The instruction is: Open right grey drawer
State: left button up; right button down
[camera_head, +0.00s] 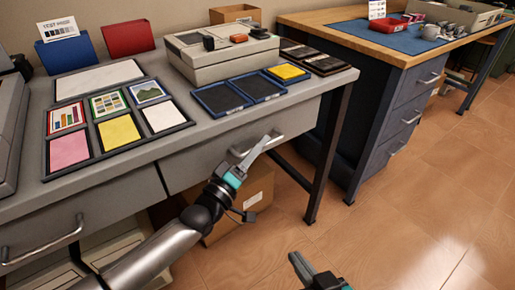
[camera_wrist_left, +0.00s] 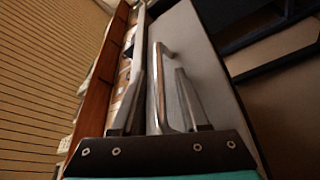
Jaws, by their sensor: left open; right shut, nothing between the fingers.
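The right grey drawer (camera_head: 203,171) is set under the grey table, and its front looks about flush with the table edge. Its metal bar handle (camera_head: 277,137) is partly hidden by my left gripper (camera_head: 262,145). In the left wrist view, the handle (camera_wrist_left: 158,85) lies between the two open fingers, nearer the left one; I cannot tell whether either finger touches it. The grey drawer front (camera_wrist_left: 195,60) shows behind. My right gripper (camera_head: 298,262) is shut and empty, low in the head view over the floor, away from the drawer.
The left drawer has its own handle (camera_head: 42,241). The grey tabletop (camera_head: 215,128) carries paper trays and a grey device (camera_head: 222,57). A cardboard box (camera_head: 253,198) stands below the right drawer. A blue cabinet (camera_head: 398,118) stands right; floor (camera_head: 400,220) in front is free.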

pick_arm(q)
grip_shut()
dwell(1.4)
